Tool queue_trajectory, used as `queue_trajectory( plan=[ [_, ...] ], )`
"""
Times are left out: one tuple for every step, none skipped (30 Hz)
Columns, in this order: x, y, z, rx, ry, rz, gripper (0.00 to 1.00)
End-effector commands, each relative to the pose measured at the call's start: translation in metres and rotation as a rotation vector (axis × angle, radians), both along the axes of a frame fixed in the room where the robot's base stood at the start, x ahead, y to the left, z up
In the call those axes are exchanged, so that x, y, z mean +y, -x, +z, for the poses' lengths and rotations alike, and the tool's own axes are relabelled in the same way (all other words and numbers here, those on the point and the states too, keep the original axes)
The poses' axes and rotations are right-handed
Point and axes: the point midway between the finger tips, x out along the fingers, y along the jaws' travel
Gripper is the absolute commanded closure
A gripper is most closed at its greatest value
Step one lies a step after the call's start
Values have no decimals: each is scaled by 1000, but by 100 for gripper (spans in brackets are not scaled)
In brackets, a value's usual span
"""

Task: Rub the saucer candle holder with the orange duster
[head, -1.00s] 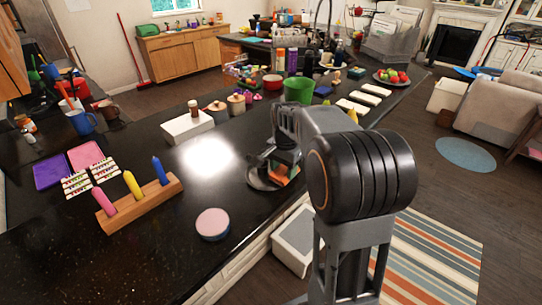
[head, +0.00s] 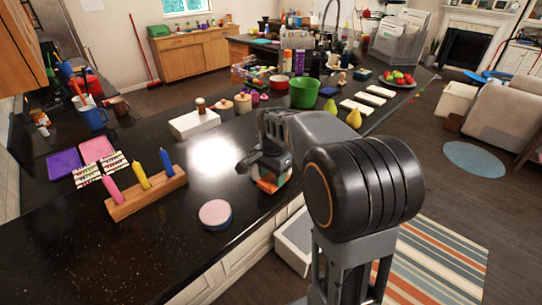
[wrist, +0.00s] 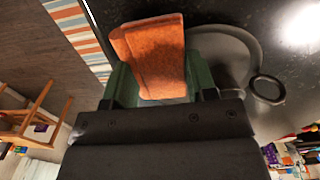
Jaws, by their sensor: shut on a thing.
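The orange duster (wrist: 150,52) is held between the green-grey fingers of my gripper (wrist: 158,75) in the wrist view. In the head view, my gripper (head: 272,170) is low over the dark counter, with a patch of the orange duster (head: 267,186) showing below it. The saucer candle holder (wrist: 252,42) is dark grey and round, with a ring handle, and lies just right of and behind the duster in the wrist view. The duster and fingers hide part of it. I cannot tell whether the duster touches it. In the head view it is mostly hidden by my gripper.
A round pink-topped tin (head: 215,214) stands left of my gripper. A wooden block (head: 147,193) with pink, yellow and blue candles is farther left. A green bowl (head: 303,92), pears (head: 354,118) and a white box (head: 195,123) are behind. The counter's front edge is close.

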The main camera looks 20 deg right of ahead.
Motion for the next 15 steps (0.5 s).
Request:
queue_trajectory(
  plan=[
    [-1, 0, 11, -3, 1, -1, 70],
    [-1, -1, 20, -6, 1, 0, 70],
    [0, 0, 24, -3, 1, 1, 70],
    [1, 0, 26, -3, 1, 3, 70],
    [1, 0, 29, -3, 1, 4, 70],
    [2, 0, 32, -3, 1, 6, 70],
    [2, 0, 35, -3, 1, 7, 70],
    [3, -1, 38, -3, 1, 7, 70],
    [3, -1, 41, -3, 1, 7, 70],
    [3, -1, 44, -3, 1, 7, 70],
    [3, -1, 47, -3, 1, 7, 70],
    [2, -1, 50, -3, 1, 7, 70],
    [2, -1, 53, -3, 1, 6, 70],
    [2, -1, 56, -3, 1, 6, 70],
    [2, -1, 59, -3, 1, 5, 70]
  ],
)
